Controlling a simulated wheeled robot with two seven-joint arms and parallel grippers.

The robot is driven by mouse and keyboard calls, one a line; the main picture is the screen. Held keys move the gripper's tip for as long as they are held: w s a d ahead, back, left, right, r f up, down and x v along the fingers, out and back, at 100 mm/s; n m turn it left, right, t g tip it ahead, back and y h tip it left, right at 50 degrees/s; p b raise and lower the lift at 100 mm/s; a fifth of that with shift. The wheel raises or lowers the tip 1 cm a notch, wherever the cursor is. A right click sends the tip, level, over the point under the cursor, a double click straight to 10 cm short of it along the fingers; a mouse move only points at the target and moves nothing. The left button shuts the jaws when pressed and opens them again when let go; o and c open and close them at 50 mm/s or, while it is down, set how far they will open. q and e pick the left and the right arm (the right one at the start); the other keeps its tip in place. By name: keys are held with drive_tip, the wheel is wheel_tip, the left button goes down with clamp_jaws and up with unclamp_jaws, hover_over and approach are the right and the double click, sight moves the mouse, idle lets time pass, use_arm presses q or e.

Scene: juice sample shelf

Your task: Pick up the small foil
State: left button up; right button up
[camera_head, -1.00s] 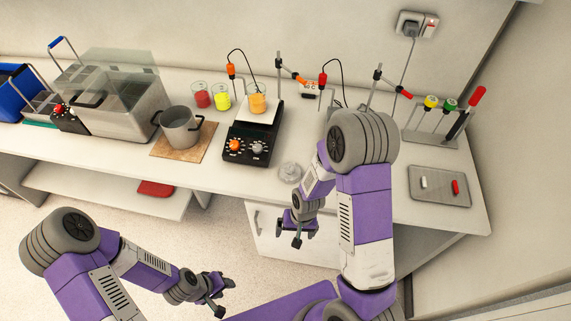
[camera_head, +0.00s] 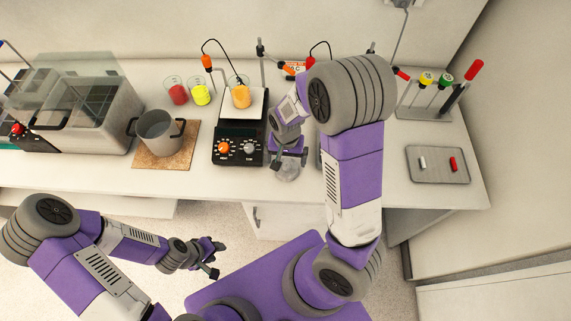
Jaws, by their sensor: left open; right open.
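A small, pale silvery, crumpled-looking piece that I take to be the small foil (camera_head: 287,173) lies near the front edge of the white bench, to the right of the black stirrer. My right gripper (camera_head: 288,160) is open above it and covers its far part. I cannot tell whether the fingers touch it. My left gripper (camera_head: 214,259) is open and empty, low in front of the bench and well away from the foil.
The black stirrer (camera_head: 237,148) bears a beaker of orange juice (camera_head: 241,95). Red (camera_head: 177,94) and yellow (camera_head: 200,93) beakers stand behind a pot (camera_head: 160,136) on a brown board. A grey tray (camera_head: 438,177) with white and red bars lies at right.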

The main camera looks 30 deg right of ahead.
sight(287, 164)
wheel_tip(287, 164, down, 4)
drive_tip(key=shift+d+f+b, duration=0.15)
drive_tip(key=shift+f+b, duration=0.05)
drive_tip(key=shift+b, duration=0.1)
drive_tip(key=shift+s, duration=0.1)
drive_tip(key=shift+c, duration=0.3)
drive_tip(key=c, duration=0.8)
drive_tip(key=shift+r, duration=0.1)
